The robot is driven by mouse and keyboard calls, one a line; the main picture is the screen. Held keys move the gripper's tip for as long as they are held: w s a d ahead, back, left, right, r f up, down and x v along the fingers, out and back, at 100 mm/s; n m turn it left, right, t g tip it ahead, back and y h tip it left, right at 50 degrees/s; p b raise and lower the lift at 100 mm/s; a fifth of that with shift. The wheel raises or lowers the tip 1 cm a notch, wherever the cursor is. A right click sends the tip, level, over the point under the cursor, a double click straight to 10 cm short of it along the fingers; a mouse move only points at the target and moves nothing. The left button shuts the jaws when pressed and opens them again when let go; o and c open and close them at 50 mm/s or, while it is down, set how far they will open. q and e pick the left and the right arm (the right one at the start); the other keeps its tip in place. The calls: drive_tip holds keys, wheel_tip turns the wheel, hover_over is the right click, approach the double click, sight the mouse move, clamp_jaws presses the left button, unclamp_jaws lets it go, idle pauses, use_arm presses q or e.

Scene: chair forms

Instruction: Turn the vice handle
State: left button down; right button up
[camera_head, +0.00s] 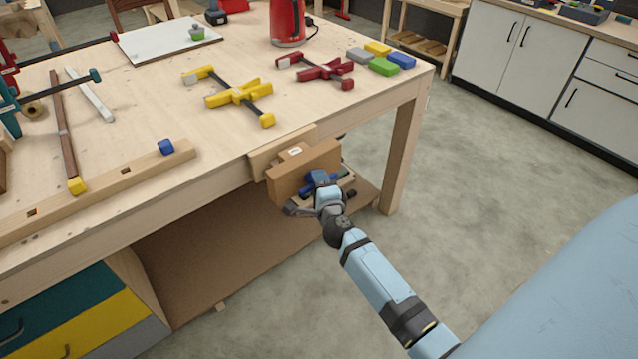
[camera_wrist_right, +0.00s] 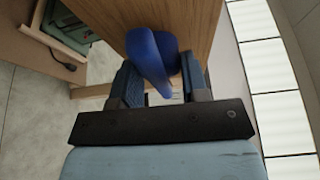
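The vice (camera_head: 300,172) is a block with a wooden jaw on the front edge of the workbench. Its blue handle (camera_head: 318,178) sits on the jaw's front face, partly hidden by my right gripper (camera_head: 309,200). In the right wrist view the blue handle (camera_wrist_right: 153,55) stands tilted against the wooden jaw (camera_wrist_right: 200,25). Its lower end reaches between the two dark fingers of my right gripper (camera_wrist_right: 162,85). The fingers are apart, with a gap showing beside the handle at the left finger; contact at the right finger is unclear. My left gripper is not in view.
The workbench (camera_head: 130,120) carries yellow clamps (camera_head: 238,93), red clamps (camera_head: 322,69), coloured blocks (camera_head: 383,66) and a red flask-like object (camera_head: 287,22). A shelf (camera_head: 235,250) lies under the bench. The floor to the right is clear up to white cabinets (camera_head: 510,50).

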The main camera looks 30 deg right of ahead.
drive_tip(key=c, duration=0.3)
drive_tip(key=p, duration=0.3)
drive_tip(key=shift+r+m, duration=0.35)
drive_tip(key=shift+m, duration=0.05)
drive_tip(key=shift+f+m+g+y+p, duration=0.15)
drive_tip(key=shift+m+g+y+p, duration=0.25)
drive_tip(key=shift+p, duration=0.6)
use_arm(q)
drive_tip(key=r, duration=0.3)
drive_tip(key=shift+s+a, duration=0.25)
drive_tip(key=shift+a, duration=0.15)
use_arm(e)
drive_tip(key=shift+f, duration=0.25)
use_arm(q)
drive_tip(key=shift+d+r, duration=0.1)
use_arm(e)
drive_tip(key=o, duration=0.9)
drive_tip(key=shift+c, duration=0.2)
drive_tip(key=v, duration=1.4)
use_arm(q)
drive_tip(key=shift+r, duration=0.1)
use_arm(e)
drive_tip(key=shift+w, duration=0.1)
